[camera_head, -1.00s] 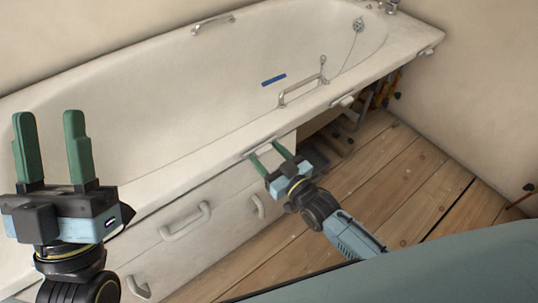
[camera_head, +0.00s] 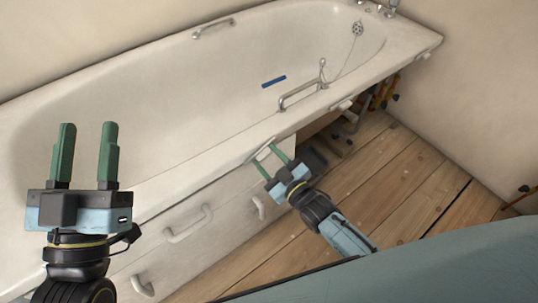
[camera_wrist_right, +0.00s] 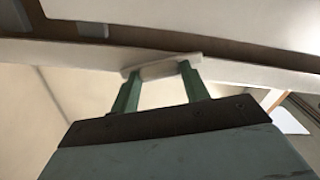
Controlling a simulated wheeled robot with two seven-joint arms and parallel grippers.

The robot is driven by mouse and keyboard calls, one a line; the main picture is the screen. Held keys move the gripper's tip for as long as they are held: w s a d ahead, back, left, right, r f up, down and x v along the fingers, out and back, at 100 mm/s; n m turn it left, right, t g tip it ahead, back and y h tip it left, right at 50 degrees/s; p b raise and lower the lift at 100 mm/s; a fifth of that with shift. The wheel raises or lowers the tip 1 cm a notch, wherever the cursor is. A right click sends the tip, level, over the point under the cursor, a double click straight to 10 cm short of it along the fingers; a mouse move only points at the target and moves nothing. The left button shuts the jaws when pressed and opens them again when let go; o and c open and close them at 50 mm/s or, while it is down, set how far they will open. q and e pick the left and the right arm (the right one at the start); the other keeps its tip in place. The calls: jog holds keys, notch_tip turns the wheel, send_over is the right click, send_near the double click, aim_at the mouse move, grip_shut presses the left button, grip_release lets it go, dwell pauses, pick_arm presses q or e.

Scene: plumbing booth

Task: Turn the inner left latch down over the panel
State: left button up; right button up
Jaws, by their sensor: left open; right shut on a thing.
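The inner left latch (camera_head: 262,151) is a small pale bar under the front rim of the bath, by the right end of the white panel (camera_head: 175,255). My right gripper (camera_head: 268,155) is closed on it, a finger at either end. In the right wrist view the latch (camera_wrist_right: 162,68) sits between the fingertips (camera_wrist_right: 159,74), slightly tilted and close along the rim edge; whether it overlaps the panel I cannot tell. My left gripper (camera_head: 87,130) is open and empty, raised in front of the bath at the left.
The white bath (camera_head: 150,105) has a grab rail (camera_head: 303,92) on its front rim. Another pale latch (camera_head: 342,105) is under the rim further right. Pull handles (camera_head: 190,224) stick out from the panel. Right of it is an open gap with pipes. The plank floor (camera_head: 390,180) is mostly clear.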

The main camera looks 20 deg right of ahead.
jog(key=n+p, duration=0.1)
jog(key=n, duration=0.4)
jog(key=shift+n+p, duration=0.3)
jog(key=shift+p, duration=0.05)
jog(key=shift+n, duration=0.4)
jog(key=n, duration=0.2)
jog(key=shift+f+n, duration=0.1)
jog(key=shift+n, duration=1.2)
pick_arm(q)
notch_tip(320, 180, down, 8)
jog(key=w+a+g+y, duration=0.1)
jog(key=g+y, duration=0.1)
jog(key=g, duration=0.3)
jog(key=shift+w+g, duration=0.3)
jog(key=shift+w, duration=0.05)
pick_arm(e)
jog(key=shift+n, duration=0.7)
jog(key=o, duration=1)
